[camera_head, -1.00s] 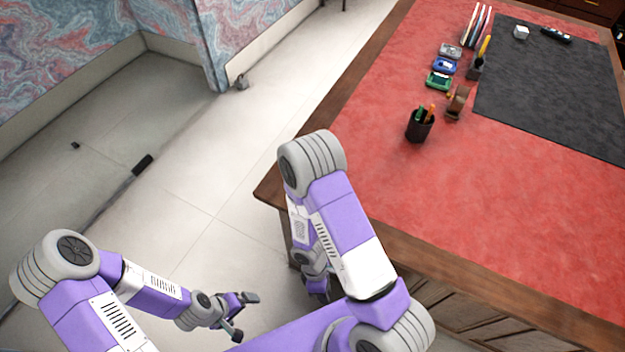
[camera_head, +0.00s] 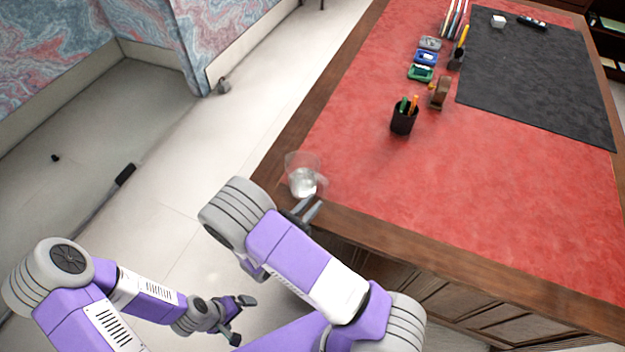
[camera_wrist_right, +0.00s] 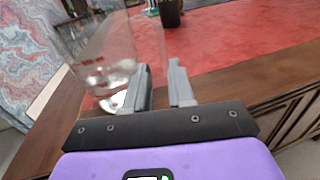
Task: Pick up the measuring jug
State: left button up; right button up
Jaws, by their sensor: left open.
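The clear measuring jug (camera_head: 303,178) is near the left front corner of the desk, just beyond my right gripper (camera_head: 309,209). In the right wrist view the jug (camera_wrist_right: 95,60) is up close, left of and beyond the fingers. Its see-through side or handle reaches toward the fingertips; whether it touches them I cannot tell. My right gripper (camera_wrist_right: 160,73) has its fingers apart by a narrow gap, with the desk showing between them. My left gripper (camera_head: 240,318) is open and empty, low at the left, away from the desk.
A black pen cup (camera_head: 404,119) stands beyond the jug on the red desk top (camera_head: 470,190). A tape dispenser (camera_head: 440,93) and a green item (camera_head: 421,73) lie farther back. A dark mat (camera_head: 540,80) covers the back right. The front of the desk is clear.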

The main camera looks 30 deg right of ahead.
aim_at(325, 197)
jog(key=b+x, duration=0.1)
jog(key=x, duration=0.5)
jog(key=shift+d+f, duration=0.15)
jog(key=shift+d, duration=0.2)
jog(key=shift+s, duration=0.1)
grip_shut()
